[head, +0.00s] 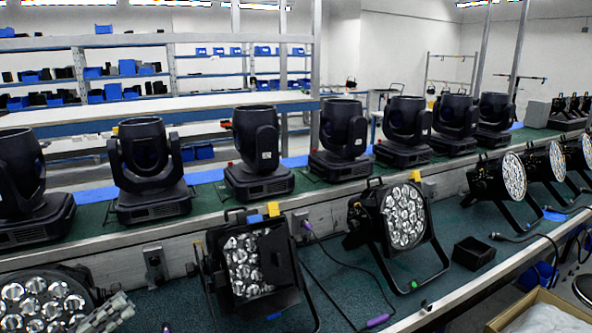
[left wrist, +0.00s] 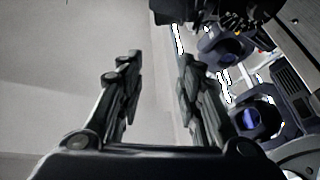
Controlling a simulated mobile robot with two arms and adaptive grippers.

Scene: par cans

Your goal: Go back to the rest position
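My left gripper (head: 106,312) shows at the bottom left edge of the head view, partly cut off, in front of a par can (head: 40,300) with round lenses. In the left wrist view, the two dark fingers of my left gripper (left wrist: 156,65) stand well apart with nothing between them. A plain grey surface fills the left of that view behind them. My right gripper shows in neither view. More par cans stand on the green bench, one at the middle left (head: 245,262) and one at the centre (head: 404,217).
Several black moving-head lights (head: 148,170) line the raised back shelf. A small black bin (head: 474,253) and cables with purple connectors (head: 378,321) lie on the bench (head: 350,285). A cardboard box (head: 500,320) stands at the lower right. Shelving with blue bins stands behind.

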